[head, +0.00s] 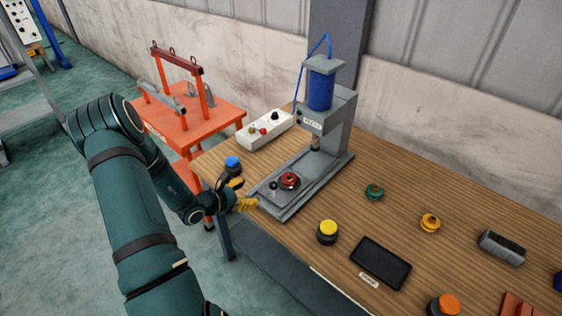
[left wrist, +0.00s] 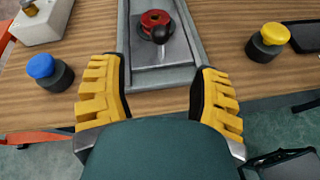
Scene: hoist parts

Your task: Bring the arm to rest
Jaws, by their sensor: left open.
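My left arm (head: 140,210) reaches in from the left in the head view. Its left gripper (head: 247,203) has yellow fingers and hangs at the near edge of the wooden table, in front of the grey press base. In the left wrist view the left gripper (left wrist: 160,95) is open, with its yellow fingers spread apart and nothing between them. The press base (left wrist: 160,76) lies just beyond the fingertips, with a red round part (left wrist: 155,18) and a black-knobbed lever on it. My right gripper is not in view.
A press with a blue cylinder (head: 321,90) stands on the table (head: 400,180). A blue-topped button (head: 233,164) and a yellow-topped button (head: 327,232) flank the gripper. A white control box (head: 265,130), a black tablet (head: 381,262) and an orange stand (head: 190,125) are nearby.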

